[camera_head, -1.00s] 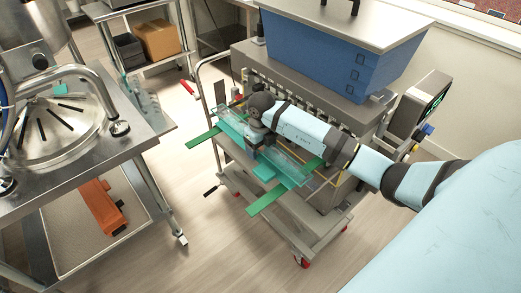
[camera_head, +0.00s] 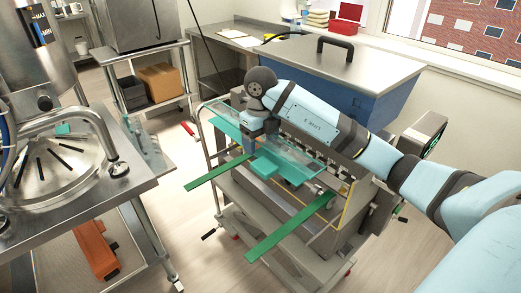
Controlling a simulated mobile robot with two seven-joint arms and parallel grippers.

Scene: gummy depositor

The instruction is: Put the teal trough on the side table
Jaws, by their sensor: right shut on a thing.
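The teal trough (camera_head: 302,174) is a long, shallow, see-through tray with a teal rim and a teal block on its near side. My right gripper (camera_head: 258,152) is shut on it near its middle. The trough is held above two green rails (camera_head: 285,228) of the depositor (camera_head: 340,200), apart from them. The gripper's wrist hides part of the trough. My left gripper is not in view. A steel table (camera_head: 140,182) with a round basin stands at the left; I cannot tell whether it is the side table.
The depositor's blue hopper (camera_head: 375,105) with a grey handled lid stands behind my right arm. A steel rack (camera_head: 150,118) holds a cardboard box (camera_head: 160,82). An orange object (camera_head: 95,250) lies on the left table's lower shelf. Open floor separates that table from the depositor.

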